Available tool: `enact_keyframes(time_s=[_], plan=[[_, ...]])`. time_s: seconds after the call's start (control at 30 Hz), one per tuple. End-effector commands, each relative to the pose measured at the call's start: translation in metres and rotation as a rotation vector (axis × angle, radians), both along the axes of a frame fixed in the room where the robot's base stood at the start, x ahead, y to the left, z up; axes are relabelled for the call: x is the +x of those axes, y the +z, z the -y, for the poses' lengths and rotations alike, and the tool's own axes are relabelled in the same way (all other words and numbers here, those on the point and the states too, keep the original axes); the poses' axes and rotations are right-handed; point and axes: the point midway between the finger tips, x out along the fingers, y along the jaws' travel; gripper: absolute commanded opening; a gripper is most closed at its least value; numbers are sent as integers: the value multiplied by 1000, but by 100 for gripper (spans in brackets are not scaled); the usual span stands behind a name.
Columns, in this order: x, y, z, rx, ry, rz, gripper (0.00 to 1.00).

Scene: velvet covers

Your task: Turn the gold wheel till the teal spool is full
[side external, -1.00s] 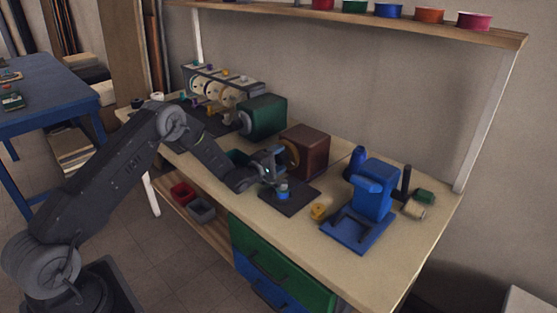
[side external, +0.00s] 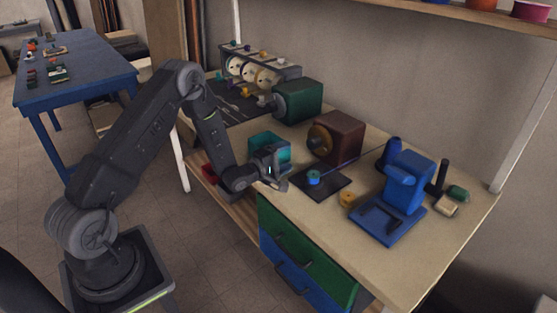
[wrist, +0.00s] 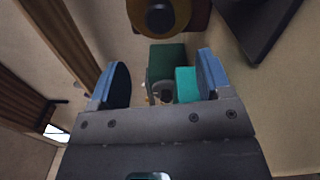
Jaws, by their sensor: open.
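The gold wheel (side external: 320,139) is on the face of a brown box (side external: 345,133) on the bench. It also shows at the top of the wrist view (wrist: 176,14). A small teal-blue spool (side external: 313,177) stands on a dark mat (side external: 335,182) in front of the box; how much is wound on it is too small to tell. My gripper (side external: 277,172) is open and empty near the bench's front edge, left of the mat and apart from spool and wheel. In the wrist view its blue-padded fingers (wrist: 162,70) stand wide apart.
A teal block (side external: 268,147) stands close behind my gripper, and a green box (side external: 298,100) farther back. A blue machine (side external: 405,190) and small yellow piece (side external: 347,199) lie right of the mat. A rack of white reels (side external: 252,73) stands at the far left end.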

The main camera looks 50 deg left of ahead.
Motion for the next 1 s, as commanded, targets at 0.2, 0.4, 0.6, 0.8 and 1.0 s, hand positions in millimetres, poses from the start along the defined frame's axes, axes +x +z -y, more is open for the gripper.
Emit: enact_keyframes(time_s=[0.2,0.4,0.6,0.8,1.0], plan=[[-21,0,-1,1,1,0,72],[-23,0,0,1,0,1,72],[-22,2,0,9,1,-2,72],[-11,38,8,190,9,-89,72],[-15,101,28,521,0,-278,72]])
